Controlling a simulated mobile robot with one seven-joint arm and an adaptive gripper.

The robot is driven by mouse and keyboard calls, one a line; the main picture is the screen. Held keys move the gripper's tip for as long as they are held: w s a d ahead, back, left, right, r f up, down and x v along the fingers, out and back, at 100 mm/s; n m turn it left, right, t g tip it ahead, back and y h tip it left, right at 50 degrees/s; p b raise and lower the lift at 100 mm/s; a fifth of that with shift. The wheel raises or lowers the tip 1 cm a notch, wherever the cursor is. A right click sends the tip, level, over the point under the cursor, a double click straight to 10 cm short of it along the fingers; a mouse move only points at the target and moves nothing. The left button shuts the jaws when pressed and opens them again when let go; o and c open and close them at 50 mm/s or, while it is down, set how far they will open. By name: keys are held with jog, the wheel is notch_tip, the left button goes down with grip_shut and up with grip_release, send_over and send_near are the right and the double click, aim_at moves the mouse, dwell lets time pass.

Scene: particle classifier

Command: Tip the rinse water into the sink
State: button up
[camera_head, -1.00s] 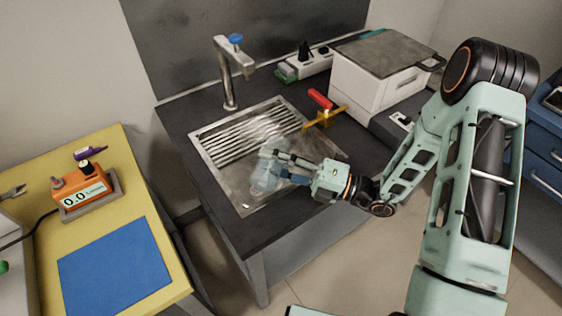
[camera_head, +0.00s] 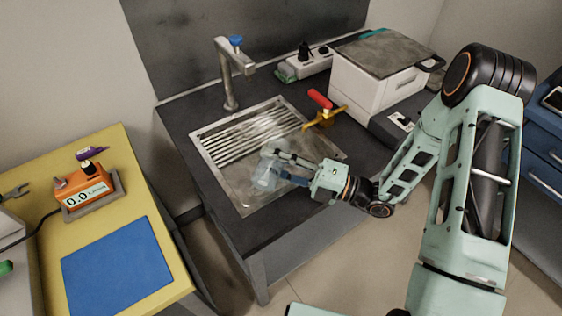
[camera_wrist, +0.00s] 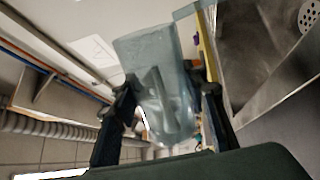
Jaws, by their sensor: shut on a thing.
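My gripper (camera_head: 284,168) is over the front part of the metal sink (camera_head: 237,191). It is shut on a clear, bluish see-through vessel (camera_head: 265,174), which also shows between the two fingers in the wrist view (camera_wrist: 160,85). In the head view the vessel looks tilted above the basin, but its exact angle is hard to tell. I cannot make out any water in it. The sink has a ribbed drainer at the back, and its drain holes show in the wrist view (camera_wrist: 309,16).
A tap (camera_head: 232,72) with a blue knob stands behind the sink. A red-handled brass valve (camera_head: 322,108) is at its right rim. A white box-shaped device (camera_head: 375,82) stands further right. A yellow table (camera_head: 118,155) with an orange scale (camera_head: 84,190) and blue mat (camera_head: 118,266) is at left.

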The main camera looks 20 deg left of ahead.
aim_at(276, 144)
jog(key=shift+w+r+m+t+p, duration=0.15)
jog(key=shift+w+r+m+p, duration=0.15)
jog(key=shift+m+p, duration=0.65)
jog(key=shift+w+r+m+t+p, duration=0.2)
jog(key=shift+r+m+p, duration=0.15)
jog(key=shift+m+p, duration=0.55)
jog(key=shift+w+r+m+t+p, duration=0.15)
jog(key=shift+w+r+m+p, duration=0.15)
jog(key=shift+m+p, duration=0.65)
dwell(0.8)
jog(key=shift+w+r+m+t+p, duration=0.1)
jog(key=shift+w+r+m+p, duration=0.15)
jog(key=shift+m+p, duration=0.5)
jog(key=shift+w+r+m+t+p, duration=0.1)
jog(key=shift+w+r+m+p, duration=0.1)
jog(key=shift+w+m+p, duration=0.4)
jog(key=shift+w+r+m+t+p, duration=0.1)
jog(key=shift+r+m+p, duration=0.1)
jog(key=shift+m+p, duration=0.65)
dwell(2.0)
